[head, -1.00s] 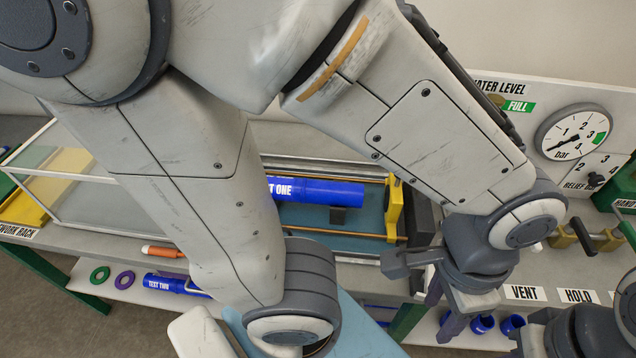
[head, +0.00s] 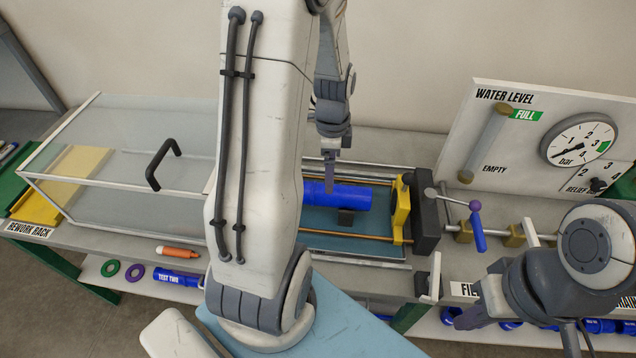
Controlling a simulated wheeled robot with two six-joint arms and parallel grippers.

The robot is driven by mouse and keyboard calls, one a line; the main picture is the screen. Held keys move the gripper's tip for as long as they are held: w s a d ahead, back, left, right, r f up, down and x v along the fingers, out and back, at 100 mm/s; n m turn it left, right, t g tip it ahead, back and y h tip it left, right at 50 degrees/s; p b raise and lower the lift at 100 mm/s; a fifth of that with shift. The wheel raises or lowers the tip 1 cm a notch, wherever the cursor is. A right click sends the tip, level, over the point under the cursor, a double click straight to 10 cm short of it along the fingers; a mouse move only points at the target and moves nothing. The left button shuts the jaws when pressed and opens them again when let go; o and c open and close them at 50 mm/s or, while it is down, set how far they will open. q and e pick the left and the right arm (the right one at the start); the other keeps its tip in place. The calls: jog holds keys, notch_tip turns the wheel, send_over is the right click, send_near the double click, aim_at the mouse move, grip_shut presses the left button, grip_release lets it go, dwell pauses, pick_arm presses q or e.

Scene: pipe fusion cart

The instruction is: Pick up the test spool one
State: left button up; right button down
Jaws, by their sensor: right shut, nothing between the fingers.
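The blue test spool one (head: 345,197) lies lengthwise in the yellow-ended clamp bed on the bench, with its left part and label hidden behind my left arm. My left gripper (head: 329,184) points down at the spool, its fingers overlapping the spool's upper edge in the picture. Its fingers are seen edge-on, so I cannot tell their gap or whether they touch. My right gripper (head: 464,319) is shut and empty at the lower right, in front of the bench and well apart from the spool.
A clear guard with a black handle (head: 163,164) is at the left. A lever with a blue grip (head: 479,232) stands right of the black clamp block. A pressure gauge (head: 580,142) is on the back panel. Another blue spool marked TEST TWO (head: 178,278) lies on the lower shelf.

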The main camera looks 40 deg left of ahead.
aim_at(314, 186)
pick_arm(q)
jog(key=a, duration=0.1)
jog(key=a+f, duration=0.1)
jog(key=a, duration=0.1)
jog(key=shift+s+a+f, duration=0.15)
jog(key=shift+s+a, duration=0.25)
jog(key=shift+m, duration=0.3)
jog(key=f, duration=0.2)
jog(key=f+p, duration=0.1)
jog(key=f, duration=0.1)
jog(key=shift+a+f, duration=0.2)
jog(key=shift+f, duration=0.1)
jog(key=shift+a+f+p, duration=0.15)
jog(key=shift+f+p, duration=0.9)
jog(key=shift+f, duration=1.85)
jog(key=shift+w, duration=0.1)
grip_shut()
